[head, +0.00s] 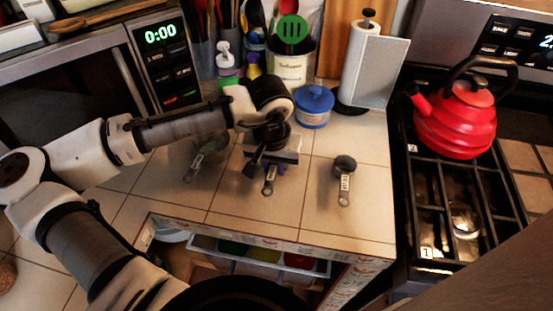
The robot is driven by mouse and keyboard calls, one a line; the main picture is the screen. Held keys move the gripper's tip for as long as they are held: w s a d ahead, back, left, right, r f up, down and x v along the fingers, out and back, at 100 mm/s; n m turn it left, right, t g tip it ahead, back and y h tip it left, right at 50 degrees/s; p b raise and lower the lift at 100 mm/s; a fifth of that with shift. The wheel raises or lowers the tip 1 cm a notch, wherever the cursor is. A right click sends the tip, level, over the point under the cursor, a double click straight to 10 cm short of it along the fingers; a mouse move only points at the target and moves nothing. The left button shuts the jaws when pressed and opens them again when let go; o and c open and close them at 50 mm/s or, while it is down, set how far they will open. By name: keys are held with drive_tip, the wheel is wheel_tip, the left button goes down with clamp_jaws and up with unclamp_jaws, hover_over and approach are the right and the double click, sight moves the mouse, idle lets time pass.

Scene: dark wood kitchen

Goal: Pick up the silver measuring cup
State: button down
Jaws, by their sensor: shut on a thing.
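My gripper (268,160) is over the tiled counter, pointing down, shut on the silver measuring cup. The cup's handle (269,181) sticks out below the gripper toward the front edge. Its bowl is mostly hidden by the gripper, and I cannot tell whether the cup touches the counter. A second, dark grey measuring cup (344,167) lies to the right with its handle toward the front. A third, greenish measuring cup (205,152) lies to the left.
A blue lidded jar (313,105) stands behind my gripper, with a paper towel holder (372,65) and utensil crocks (291,68) nearby. A microwave (90,75) is at left. A red kettle (460,118) sits on the stove. An open drawer (262,256) is below the counter.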

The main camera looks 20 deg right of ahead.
sight(274, 165)
wheel_tip(274, 165, up, 20)
drive_tip(key=b, duration=0.2)
idle(0.4)
